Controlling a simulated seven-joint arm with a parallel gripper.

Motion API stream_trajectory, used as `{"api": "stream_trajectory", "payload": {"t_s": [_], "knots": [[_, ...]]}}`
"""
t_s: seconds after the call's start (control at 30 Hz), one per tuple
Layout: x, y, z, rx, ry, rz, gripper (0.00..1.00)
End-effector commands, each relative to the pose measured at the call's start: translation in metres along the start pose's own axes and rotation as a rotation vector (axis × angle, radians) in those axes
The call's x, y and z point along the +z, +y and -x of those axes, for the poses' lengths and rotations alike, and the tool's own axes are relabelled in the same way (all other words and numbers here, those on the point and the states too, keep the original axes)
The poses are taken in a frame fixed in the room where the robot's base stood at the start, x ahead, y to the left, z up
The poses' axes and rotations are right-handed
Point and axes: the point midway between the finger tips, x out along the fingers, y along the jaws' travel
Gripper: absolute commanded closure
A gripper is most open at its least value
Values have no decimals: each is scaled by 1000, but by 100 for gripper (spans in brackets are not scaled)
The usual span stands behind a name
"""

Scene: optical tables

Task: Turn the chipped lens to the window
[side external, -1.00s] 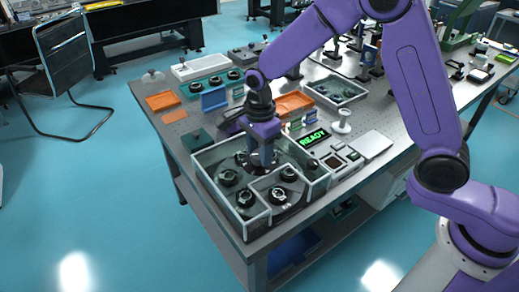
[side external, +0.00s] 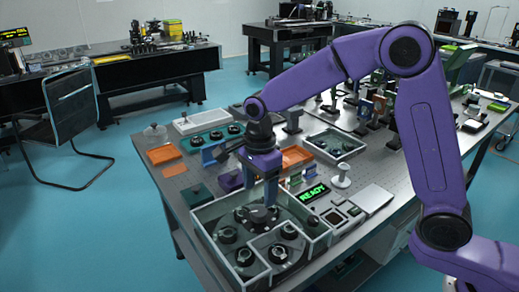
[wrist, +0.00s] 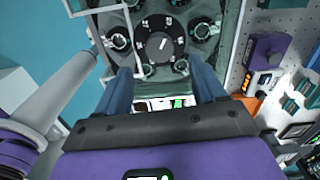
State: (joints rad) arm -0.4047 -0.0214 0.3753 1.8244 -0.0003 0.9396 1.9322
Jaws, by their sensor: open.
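A low walled box (side external: 203,229) at the table's front corner holds a round carousel with several dark ring-mounted lenses, such as one near the left wall (side external: 225,235) and one at the front (side external: 245,257). A black numbered dial (wrist: 160,42) with a white pointer mark is at the carousel's middle; lenses surround it, including one at left (wrist: 118,40) and one at right (wrist: 203,28). I cannot tell which lens is chipped or identify the window for certain. My gripper (wrist: 163,75) is open and empty, pointing down above the dial, apart from it.
A green READY display (side external: 313,193) stands right of the box, beside a flat grey pad (side external: 371,198). A purple block (side external: 230,182), orange trays (side external: 295,157) and a grey tray (side external: 336,145) lie behind. Pale partition walls stand inside the box's front part.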

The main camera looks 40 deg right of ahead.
Motion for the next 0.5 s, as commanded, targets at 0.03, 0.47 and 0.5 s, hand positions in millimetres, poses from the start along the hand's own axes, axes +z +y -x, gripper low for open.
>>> {"api": "stream_trajectory", "payload": {"t_s": [0.03, 0.47, 0.5], "knots": [[0, -1, 12, -6, -2, 0, 31], [0, -1, 94, -5, -1, -1, 31], [0, -1, 98, -4, -1, -1, 31]]}}
